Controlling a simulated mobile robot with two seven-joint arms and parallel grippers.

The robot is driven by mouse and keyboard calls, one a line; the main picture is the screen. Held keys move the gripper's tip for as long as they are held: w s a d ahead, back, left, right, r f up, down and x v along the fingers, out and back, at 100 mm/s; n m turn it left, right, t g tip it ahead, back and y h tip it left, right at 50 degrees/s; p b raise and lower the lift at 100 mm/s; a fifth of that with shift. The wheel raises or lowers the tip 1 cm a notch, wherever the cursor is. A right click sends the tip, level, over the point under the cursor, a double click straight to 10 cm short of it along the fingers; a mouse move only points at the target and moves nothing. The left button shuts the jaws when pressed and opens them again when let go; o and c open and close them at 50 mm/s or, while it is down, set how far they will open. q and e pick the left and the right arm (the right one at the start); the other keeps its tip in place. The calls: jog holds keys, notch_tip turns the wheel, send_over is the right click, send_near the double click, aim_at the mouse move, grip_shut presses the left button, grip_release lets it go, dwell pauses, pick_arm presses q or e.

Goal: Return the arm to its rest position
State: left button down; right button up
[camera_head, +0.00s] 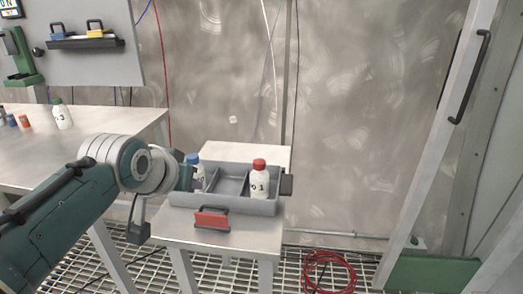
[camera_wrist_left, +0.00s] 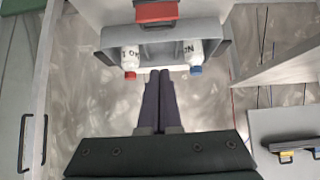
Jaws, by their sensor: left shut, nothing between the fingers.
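My left arm comes in from the left in the head view, its wrist in front of the left end of a grey crate (camera_head: 238,207). The fingers of my left gripper (camera_wrist_left: 160,74) show in the wrist view, shut together and empty. The crate also shows in the wrist view (camera_wrist_left: 165,46), upside down, beyond the fingertips. A white bottle with a red cap (camera_head: 259,181) stands in the crate's right compartment. A white bottle with a blue cap (camera_head: 196,174) is in the left part, partly hidden by my wrist. My right gripper is not in view.
A longer table (camera_head: 95,135) at left bears a green-capped bottle (camera_head: 62,115). A red hose (camera_head: 328,272) lies coiled on the floor grating. A door with a black handle (camera_head: 469,77) is at right.

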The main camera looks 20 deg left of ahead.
pick_arm(q)
jog(key=shift+s, duration=0.1)
dwell(0.4)
jog(key=s+d+r+m+g+h+p, duration=0.1)
jog(key=s+d+r+m+g+p, duration=0.2)
jog(key=s, duration=0.6)
jog(key=s+d+r+g+p, duration=0.15)
jog(key=s+d+r, duration=0.25)
jog(key=s, duration=0.6)
jog(key=s+d+r+m+g+h+p, duration=0.1)
jog(key=s+d+r+m+p, duration=0.2)
jog(key=s, duration=0.6)
notch_tip(320, 180, up, 38)
jog(key=n+p, duration=0.1)
jog(key=p, duration=3.7)
jog(key=shift+d+r, duration=0.15)
jog(key=shift+d, duration=0.1)
